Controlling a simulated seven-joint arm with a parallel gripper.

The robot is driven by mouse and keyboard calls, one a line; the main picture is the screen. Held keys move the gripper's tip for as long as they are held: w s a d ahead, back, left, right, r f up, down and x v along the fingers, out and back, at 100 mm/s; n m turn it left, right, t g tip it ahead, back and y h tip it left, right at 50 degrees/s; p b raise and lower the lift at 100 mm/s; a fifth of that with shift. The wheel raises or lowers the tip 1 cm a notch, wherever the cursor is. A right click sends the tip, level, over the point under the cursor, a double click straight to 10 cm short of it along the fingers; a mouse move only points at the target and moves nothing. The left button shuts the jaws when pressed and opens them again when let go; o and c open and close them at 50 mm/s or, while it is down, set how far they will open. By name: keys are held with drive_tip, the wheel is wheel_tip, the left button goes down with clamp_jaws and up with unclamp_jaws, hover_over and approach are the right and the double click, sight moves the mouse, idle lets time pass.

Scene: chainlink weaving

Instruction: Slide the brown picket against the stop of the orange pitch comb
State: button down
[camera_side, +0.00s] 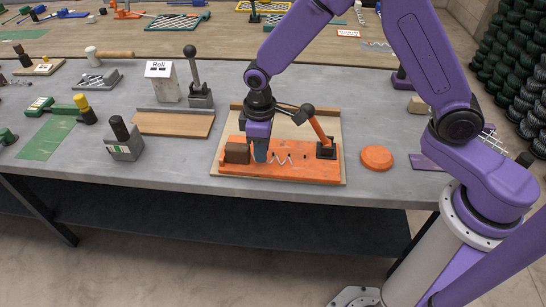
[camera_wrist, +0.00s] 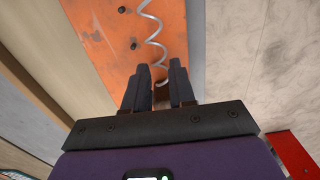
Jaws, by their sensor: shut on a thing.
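The orange pitch comb (camera_side: 312,174) lies on a board, with a brown block (camera_side: 236,152) at its left end. The picket, a zigzag wire that looks silvery rather than brown, lies along the comb (camera_side: 284,160); it also shows in the wrist view (camera_wrist: 151,40), running down between my fingers. My gripper (camera_side: 260,157) is low over the comb, just right of the brown block, shut on the picket's left end. In the wrist view my gripper (camera_wrist: 159,84) has something brown between and behind its fingers. The grip itself and any gap to the block are hidden.
An orange-handled lever (camera_side: 320,130) stands at the comb's right end. An orange disc (camera_side: 376,158) lies to the right. A wooden board (camera_side: 172,124), a sign block (camera_side: 161,82) and a black-knobbed block (camera_side: 124,142) stand to the left. Dark pegs (camera_wrist: 133,45) stick up from the comb.

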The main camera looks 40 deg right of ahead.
drive_tip(key=c, duration=0.8)
unclamp_jaws()
drive_tip(key=shift+c, duration=0.2)
wheel_tip(320, 180, up, 17)
drive_tip(key=shift+r, duration=0.2)
drive_tip(key=shift+s, duration=0.1)
drive_tip(key=s+d+f+n, duration=0.1)
drive_tip(key=s+d, duration=0.4)
drive_tip(key=s, duration=0.4)
drive_tip(key=s+d+f+n, duration=0.1)
drive_tip(key=s+d, duration=0.3)
drive_tip(key=s, duration=0.5)
drive_tip(key=s+d+f+n, duration=0.1)
drive_tip(key=s+d+f, duration=0.1)
drive_tip(key=s+d, duration=0.3)
drive_tip(key=s, duration=0.4)
drive_tip(key=shift+d+n, duration=0.35)
drive_tip(key=shift+n, duration=0.05)
